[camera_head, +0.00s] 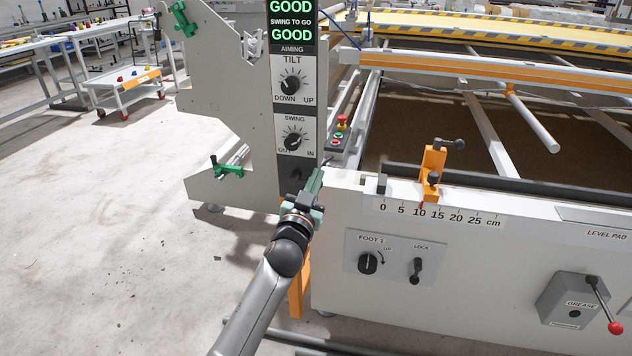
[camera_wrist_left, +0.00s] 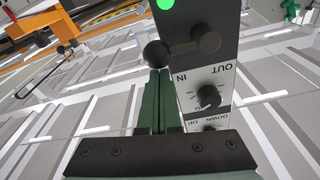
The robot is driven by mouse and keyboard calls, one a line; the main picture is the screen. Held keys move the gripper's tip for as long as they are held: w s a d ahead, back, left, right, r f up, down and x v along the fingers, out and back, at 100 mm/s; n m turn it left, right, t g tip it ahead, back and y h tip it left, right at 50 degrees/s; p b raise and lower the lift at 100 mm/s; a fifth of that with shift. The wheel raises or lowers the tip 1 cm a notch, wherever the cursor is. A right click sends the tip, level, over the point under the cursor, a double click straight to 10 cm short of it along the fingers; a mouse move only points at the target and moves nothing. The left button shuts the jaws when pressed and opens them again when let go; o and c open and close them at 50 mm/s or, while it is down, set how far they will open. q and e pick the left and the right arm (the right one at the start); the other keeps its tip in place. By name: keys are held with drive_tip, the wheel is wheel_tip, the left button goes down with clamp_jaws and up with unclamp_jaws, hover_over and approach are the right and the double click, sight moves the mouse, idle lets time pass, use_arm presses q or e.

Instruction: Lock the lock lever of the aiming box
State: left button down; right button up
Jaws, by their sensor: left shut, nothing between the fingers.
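The aiming box (camera_head: 318,80) is a tall panel in the head view, with two green GOOD readouts above the TILT knob (camera_head: 292,84) and the SWING knob (camera_head: 294,141). Its lock lever (camera_wrist_left: 180,47) is black, with a round hub and a ball end, and shows best in the left wrist view. The lever lies nearly level there, ball to the left of the hub. My left gripper (camera_head: 321,172) is shut and empty at the lower part of the box. Its fingertips (camera_wrist_left: 159,72) appear right at the ball; I cannot tell whether they touch. My right gripper is not in view.
A white frame beam right of the box carries a scale, an orange stop (camera_head: 433,172), a FOOT 1 knob (camera_head: 368,262), another LOCK lever (camera_head: 416,270) and a grease box (camera_head: 574,306). A small red-topped control (camera_head: 341,123) stands near the box. The floor at left is open.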

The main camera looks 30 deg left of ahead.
use_arm(q)
drive_tip(key=shift+d+f+m, duration=0.15)
drive_tip(key=shift+f+m, duration=0.3)
drive_tip(key=shift+m, duration=0.45)
drive_tip(key=a+f+m+g+h+p, duration=0.1)
drive_tip(key=f+m, duration=0.6)
drive_tip(key=m, duration=1)
drive_tip(key=a+h+p, duration=0.1)
drive_tip(key=a+p, duration=0.1)
drive_tip(key=shift+s+a+f+m+g, duration=0.35)
drive_tip(key=shift+s+a+m+g, duration=0.05)
idle(0.6)
drive_tip(key=shift+w+d+f, duration=0.1)
